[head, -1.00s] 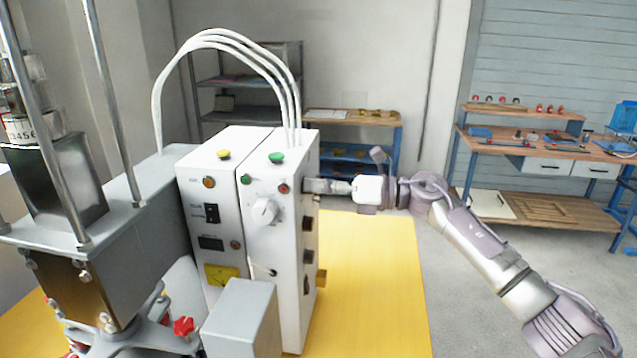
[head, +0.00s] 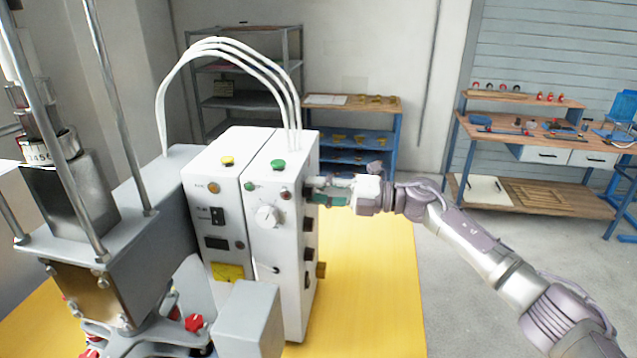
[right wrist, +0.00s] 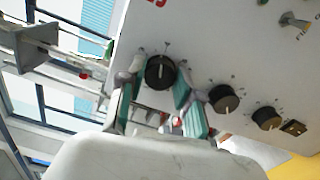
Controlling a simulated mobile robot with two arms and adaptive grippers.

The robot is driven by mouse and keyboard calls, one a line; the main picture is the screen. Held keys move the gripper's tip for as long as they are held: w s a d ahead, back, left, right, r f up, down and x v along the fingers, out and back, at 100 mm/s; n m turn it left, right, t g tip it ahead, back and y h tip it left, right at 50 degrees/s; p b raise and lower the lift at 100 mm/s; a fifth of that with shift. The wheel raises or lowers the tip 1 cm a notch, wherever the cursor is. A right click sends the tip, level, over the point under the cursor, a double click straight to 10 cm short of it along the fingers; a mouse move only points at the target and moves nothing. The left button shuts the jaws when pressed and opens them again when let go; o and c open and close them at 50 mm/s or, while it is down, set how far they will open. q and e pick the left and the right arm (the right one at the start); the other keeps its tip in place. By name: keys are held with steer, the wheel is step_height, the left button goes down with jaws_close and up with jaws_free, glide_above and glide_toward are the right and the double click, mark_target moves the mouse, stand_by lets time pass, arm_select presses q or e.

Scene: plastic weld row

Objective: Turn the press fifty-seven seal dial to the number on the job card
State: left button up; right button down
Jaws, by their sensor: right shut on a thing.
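The white control box (head: 284,235) of the press stands left of centre in the head view. Its right side face carries a column of black dials, such as the middle dial (head: 308,224). My right gripper (head: 317,190) reaches in from the right at the topmost dial. In the right wrist view its green-padded fingers stand on either side of a black dial (right wrist: 160,72) with a white pointer line, shut on it. Two more black dials (right wrist: 223,98) sit beside it. The numbers are too small to read. I cannot make out a job card. My left gripper is out of view.
The grey press (head: 130,200) with metal rods stands left of the box. The yellow table top (head: 375,290) is bare right of the box. White hoses (head: 215,45) arch over it. A workbench (head: 540,135) and shelves stand behind.

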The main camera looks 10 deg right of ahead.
steer(key=shift+m+p, duration=0.5)
steer(key=shift+m, duration=0.4)
steer(key=c, duration=0.8)
jaws_free()
steer(key=shift+d, duration=0.2)
steer(key=v, duration=1.1)
steer(key=shift+s+d, duration=0.1)
steer(key=shift+d, duration=0.25)
